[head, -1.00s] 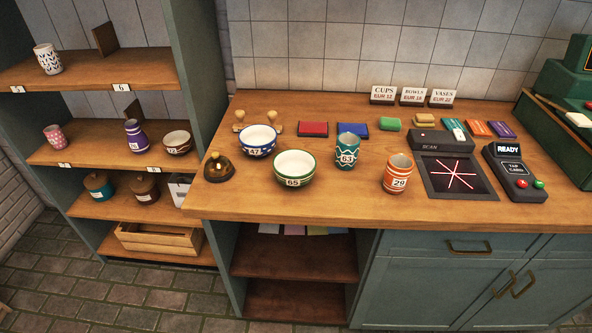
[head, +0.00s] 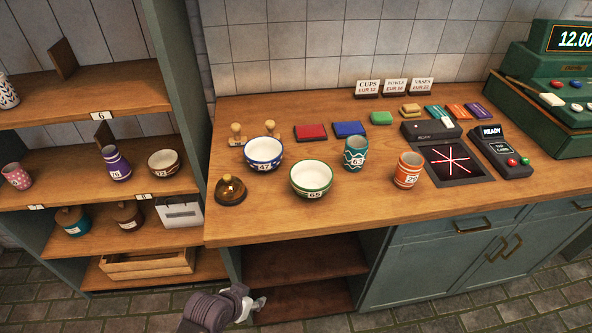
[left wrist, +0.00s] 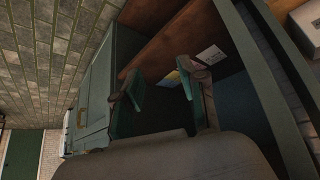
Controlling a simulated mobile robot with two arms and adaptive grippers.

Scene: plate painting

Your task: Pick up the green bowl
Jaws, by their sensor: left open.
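The green bowl (head: 311,180), white with green bands and the number 65, stands upright on the wooden counter (head: 300,223) near its front edge. A blue bowl (head: 263,154) numbered 47 stands behind it to the left. My left gripper (head: 258,303) is low in front of the counter's open shelves, below and to the left of the green bowl, well apart from it. In the left wrist view my left gripper's fingers (left wrist: 166,98) are spread and empty, and the green bowl does not show. My right gripper is not in view.
A teal cup (head: 355,153) and an orange cup (head: 408,170) stand to the bowl's right. A brass bell (head: 230,190) is to its left. The scanner (head: 455,162), card reader (head: 507,155) and green till (head: 545,110) fill the right side. Shelves with pottery stand at left.

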